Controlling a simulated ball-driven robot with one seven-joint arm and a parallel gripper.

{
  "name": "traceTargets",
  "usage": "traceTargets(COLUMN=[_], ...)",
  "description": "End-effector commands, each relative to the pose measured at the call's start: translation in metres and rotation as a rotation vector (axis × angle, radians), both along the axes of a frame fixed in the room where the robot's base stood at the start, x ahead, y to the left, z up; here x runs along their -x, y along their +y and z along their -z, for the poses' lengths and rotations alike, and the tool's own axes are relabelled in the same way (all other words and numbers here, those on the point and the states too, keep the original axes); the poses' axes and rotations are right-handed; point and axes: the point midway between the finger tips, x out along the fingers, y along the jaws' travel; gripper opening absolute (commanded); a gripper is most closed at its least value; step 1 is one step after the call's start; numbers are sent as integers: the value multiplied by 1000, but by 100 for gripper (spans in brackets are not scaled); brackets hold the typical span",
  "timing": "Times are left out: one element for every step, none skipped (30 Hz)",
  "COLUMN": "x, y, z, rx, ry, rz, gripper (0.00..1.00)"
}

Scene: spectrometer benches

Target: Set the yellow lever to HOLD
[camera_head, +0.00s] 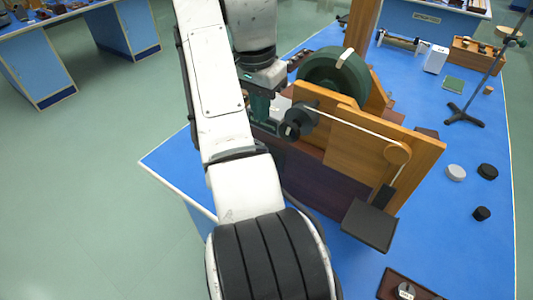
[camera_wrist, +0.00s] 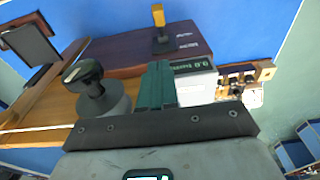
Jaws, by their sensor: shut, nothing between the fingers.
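The yellow lever (camera_wrist: 158,16) shows at the top of the wrist view, rising from a dark mount on a dark red-brown base (camera_wrist: 125,52). Small white lettering lies beside the mount, too small to read. My gripper (camera_wrist: 156,66) shows as two green fingers pressed together, empty. In the wrist view its tips lie below the lever, apart from it in the picture. In the head view my gripper (camera_head: 262,108) is partly hidden by my arm, beside the wooden apparatus. I cannot make out the lever in the head view.
A black knob (camera_wrist: 88,84) is left of my fingers and a white display box (camera_wrist: 195,80) is right of them. The apparatus has wooden panels (camera_head: 350,150), a green wheel (camera_head: 335,78) and a dark hanging plate (camera_head: 369,224).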

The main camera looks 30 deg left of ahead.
Motion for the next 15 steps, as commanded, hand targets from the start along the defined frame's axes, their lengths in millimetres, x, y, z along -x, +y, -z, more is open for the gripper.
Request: traceTargets(x=[0, 0, 0, 0, 0, -1, -1, -1, -1, -1, -1, -2, -2, -2, -3], y=[0, 0, 0, 0, 0, 0, 0, 0, 0, 0, -1, -1, -1, -1, -2], z=[0, 0, 0, 0, 0, 0, 0, 0, 1, 2, 4, 7, 10, 14, 20], rx=[-1, -1, -1, -1, -1, -2, -2, -2, -2, -1, -1, -1, -1, 0, 1], ry=[-1, -1, -1, -1, -1, -1, -1, -1, -1, -1, -1, -1, -2, -1, -1], rz=[0, 0, -1, -1, -1, -1, -1, -1, -2, -2, -1, -1, -1, 0, 0], gripper=[0, 0, 0, 0, 0, 0, 0, 0, 0, 0, 0, 0, 0, 0, 0])
